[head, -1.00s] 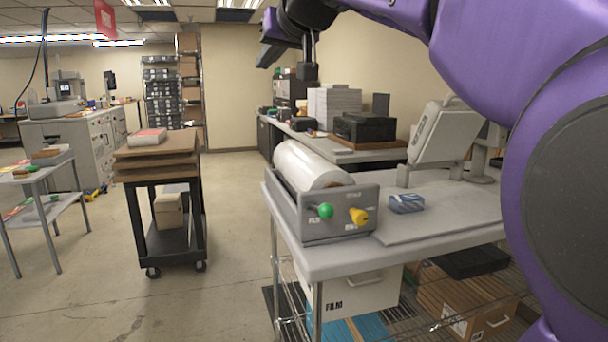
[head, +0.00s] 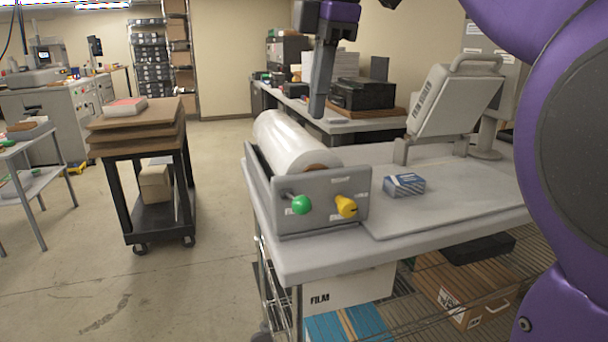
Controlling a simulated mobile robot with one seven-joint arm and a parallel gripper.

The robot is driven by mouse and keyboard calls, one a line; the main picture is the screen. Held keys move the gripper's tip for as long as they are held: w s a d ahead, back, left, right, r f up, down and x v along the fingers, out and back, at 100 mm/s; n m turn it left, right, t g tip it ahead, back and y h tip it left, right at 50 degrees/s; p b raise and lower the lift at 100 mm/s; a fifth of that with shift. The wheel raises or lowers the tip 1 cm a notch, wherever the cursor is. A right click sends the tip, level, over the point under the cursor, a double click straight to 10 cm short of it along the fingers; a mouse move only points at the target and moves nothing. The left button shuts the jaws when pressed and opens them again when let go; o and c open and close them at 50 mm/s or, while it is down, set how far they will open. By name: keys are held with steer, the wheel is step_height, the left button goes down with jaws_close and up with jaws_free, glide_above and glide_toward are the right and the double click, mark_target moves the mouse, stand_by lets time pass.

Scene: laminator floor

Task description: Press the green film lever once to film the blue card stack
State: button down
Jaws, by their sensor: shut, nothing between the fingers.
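The green film lever (head: 301,204) is a green knob on the left of the grey front panel of the film unit (head: 270,214). A yellow knob (head: 346,207) sits to its right. A white film roll (head: 290,145) lies in the unit. The blue card stack (head: 405,185) lies flat on the table to the right of the unit. My gripper (head: 317,112) is shut and empty. It points down in the air above and behind the film roll, apart from lever and cards.
A grey tilted press head (head: 455,98) stands at the table's back right. The grey table (head: 300,262) has a FILM box (head: 345,287) below. A black cart (head: 150,232) with brown boards (head: 140,131) stands left. Open floor lies between cart and table.

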mark_target(305, 199)
steer(key=shift+s, duration=0.15)
steer(key=b+x, duration=0.4)
steer(key=x, duration=1)
steer(key=shift+b, duration=0.3)
